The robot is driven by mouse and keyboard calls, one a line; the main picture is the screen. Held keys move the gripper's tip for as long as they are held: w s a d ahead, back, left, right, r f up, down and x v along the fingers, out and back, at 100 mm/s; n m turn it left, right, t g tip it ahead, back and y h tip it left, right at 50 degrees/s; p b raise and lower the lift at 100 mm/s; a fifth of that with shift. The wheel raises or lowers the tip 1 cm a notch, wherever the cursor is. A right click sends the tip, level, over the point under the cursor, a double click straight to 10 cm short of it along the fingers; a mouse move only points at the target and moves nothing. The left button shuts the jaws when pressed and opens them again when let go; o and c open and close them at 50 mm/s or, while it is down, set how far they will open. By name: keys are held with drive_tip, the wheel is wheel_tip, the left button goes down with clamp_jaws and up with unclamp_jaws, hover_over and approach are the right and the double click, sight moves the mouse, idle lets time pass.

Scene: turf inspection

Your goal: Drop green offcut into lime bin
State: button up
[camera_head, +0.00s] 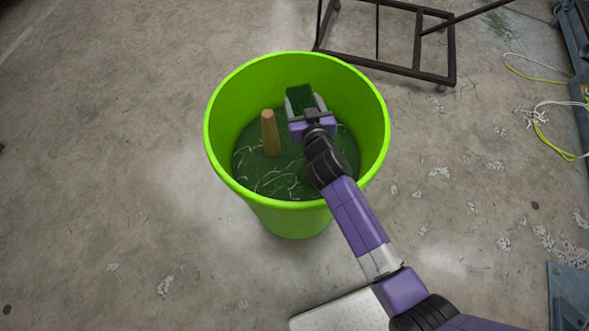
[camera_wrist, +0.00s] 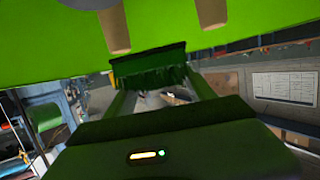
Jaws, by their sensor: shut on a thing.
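The lime bin (camera_head: 223,110) stands upright on the concrete floor in the middle of the head view. Its open top faces up, and its wall shows across the top of the wrist view (camera_wrist: 265,25). My gripper (camera_head: 304,103) is over the bin's mouth, inside the rim outline, shut on the green offcut (camera_head: 299,94). The offcut is a small dark green turf piece, seen between the fingers in the wrist view (camera_wrist: 148,68). How far it is above the bin's contents is hard to tell.
A wooden peg (camera_head: 270,133) stands in the bin left of my gripper, among green scraps and pale strands (camera_head: 270,180). A dark metal frame (camera_head: 418,40) lies behind the bin. Yellow-green cord (camera_head: 545,120) is at right. The left floor is clear.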

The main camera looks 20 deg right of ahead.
drive_tip(key=shift+f+b, duration=0.75)
drive_tip(key=shift+f, duration=0.65)
drive_tip(key=o, duration=1.4)
drive_tip(key=shift+s, duration=0.15)
drive_tip(key=shift+s+r, duration=0.1)
drive_tip(key=shift+s, duration=0.15)
drive_tip(key=v, duration=0.7)
